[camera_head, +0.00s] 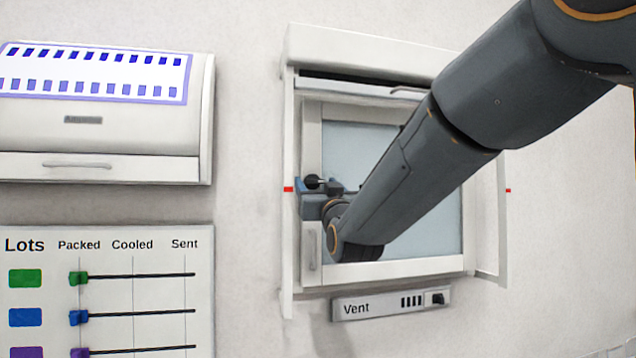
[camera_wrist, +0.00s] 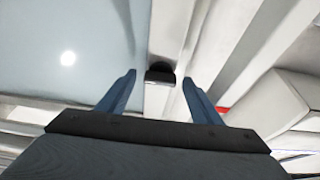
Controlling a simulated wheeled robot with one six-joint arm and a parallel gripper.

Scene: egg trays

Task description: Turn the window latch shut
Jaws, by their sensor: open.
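The window (camera_head: 390,268) is a white frame around a pale blue pane on the wall. A black knob (camera_head: 313,181), which looks like the latch, is at the left side of its frame. My gripper (camera_head: 320,187) is at that left side, partly hidden by my arm. In the wrist view, my gripper (camera_wrist: 159,77) is open, with one blue finger on each side of the black latch knob (camera_wrist: 160,70). A small light plate shows just below the knob. I cannot tell whether either finger touches it.
A white vent panel (camera_head: 350,307) is under the window. A white cabinet (camera_head: 110,140) hangs at left, above a Lots board (camera_head: 150,245) with coloured sliders. The window's outer box has side walls, with a red mark at each side. My arm crosses the pane from the upper right.

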